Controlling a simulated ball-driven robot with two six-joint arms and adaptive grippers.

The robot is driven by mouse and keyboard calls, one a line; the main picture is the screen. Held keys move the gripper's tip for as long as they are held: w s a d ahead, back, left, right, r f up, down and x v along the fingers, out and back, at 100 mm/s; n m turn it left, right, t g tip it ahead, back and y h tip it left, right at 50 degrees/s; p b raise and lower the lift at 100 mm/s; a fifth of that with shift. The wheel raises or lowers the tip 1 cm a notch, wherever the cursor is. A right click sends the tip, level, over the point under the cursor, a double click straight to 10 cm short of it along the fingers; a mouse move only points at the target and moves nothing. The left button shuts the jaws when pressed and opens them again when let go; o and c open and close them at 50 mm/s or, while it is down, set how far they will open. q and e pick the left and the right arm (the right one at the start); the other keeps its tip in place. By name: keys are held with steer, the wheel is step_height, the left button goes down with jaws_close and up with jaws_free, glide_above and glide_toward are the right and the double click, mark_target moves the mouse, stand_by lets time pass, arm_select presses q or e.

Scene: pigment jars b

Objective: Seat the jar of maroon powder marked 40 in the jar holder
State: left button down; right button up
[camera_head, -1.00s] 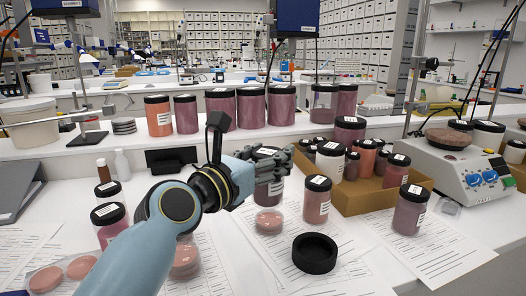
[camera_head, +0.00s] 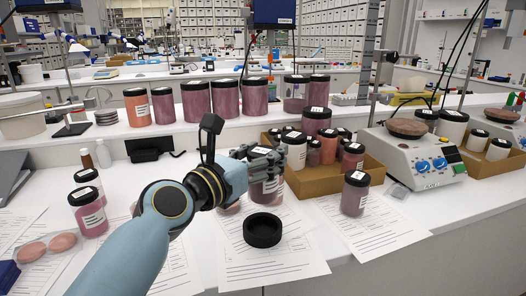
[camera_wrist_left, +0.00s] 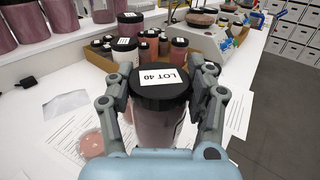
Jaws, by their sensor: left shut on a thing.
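The jar of maroon powder marked 40 (camera_wrist_left: 158,125) fills the middle of the left wrist view, its black lid reading "LOT 40". My left gripper (camera_wrist_left: 162,95) is shut around it, one finger on each side. In the head view the left gripper (camera_head: 268,170) holds this jar (camera_head: 265,190) upright, just behind the jar holder. The jar holder (camera_head: 262,230) is a black round cup, empty, standing on a printed sheet. Whether the jar touches the table is hard to tell. My right gripper is not in view.
A cardboard box (camera_head: 330,180) of several jars stands behind and right of the gripper. A single jar (camera_head: 355,193) stands in front of the box. A hotplate (camera_head: 412,152) is at right. More jars (camera_head: 90,212) stand at left. Petri dishes (camera_head: 48,247) lie at front left.

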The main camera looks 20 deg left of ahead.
mark_target(253, 189)
arm_select(q)
step_height(253, 189, down, 4)
steer(key=b, duration=0.2)
steer(key=shift+f+b, duration=0.15)
steer(key=shift+b, duration=0.2)
steer(key=shift+f+b, duration=0.4)
steer(key=shift+f, duration=0.25)
steer(key=shift+p, duration=0.35)
stand_by(0.7)
stand_by(0.5)
steer(key=shift+f, duration=0.3)
